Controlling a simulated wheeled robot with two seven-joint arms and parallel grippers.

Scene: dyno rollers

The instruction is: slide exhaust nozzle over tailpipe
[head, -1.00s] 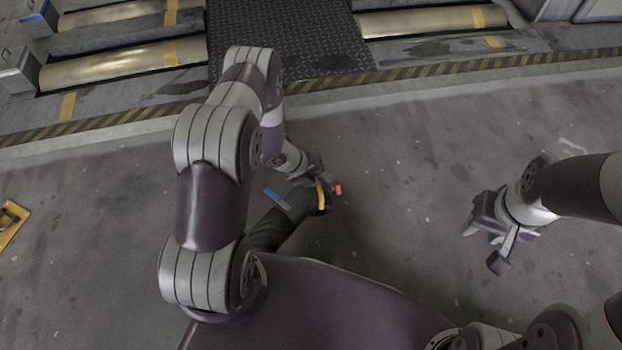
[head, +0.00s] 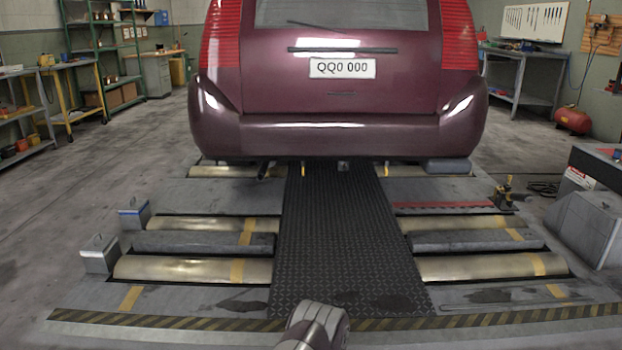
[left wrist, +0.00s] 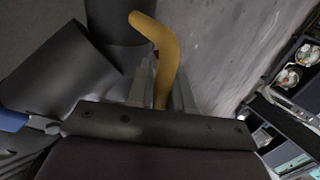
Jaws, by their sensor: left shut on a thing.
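In the left wrist view my left gripper (left wrist: 162,92) is shut on a curved yellow handle (left wrist: 163,48). The handle appears to belong to the black exhaust nozzle (left wrist: 118,22), whose dark tube or hose (left wrist: 62,75) fills the left of that view. Its opening is not clearly seen. In the head view a small dark pipe-like part (head: 265,170), perhaps the tailpipe, shows under the left part of the bumper. Only a grey link of my arm shows at the bottom edge there. My right gripper is in neither current view.
The maroon car (head: 340,115) stands rear-on above the dyno rollers (head: 195,268). A dark tread plate (head: 345,240) runs between them toward the car. Metal boxes (head: 100,255) stand at the left. A grey cabinet (head: 590,215) stands at the right. Workbenches line the walls.

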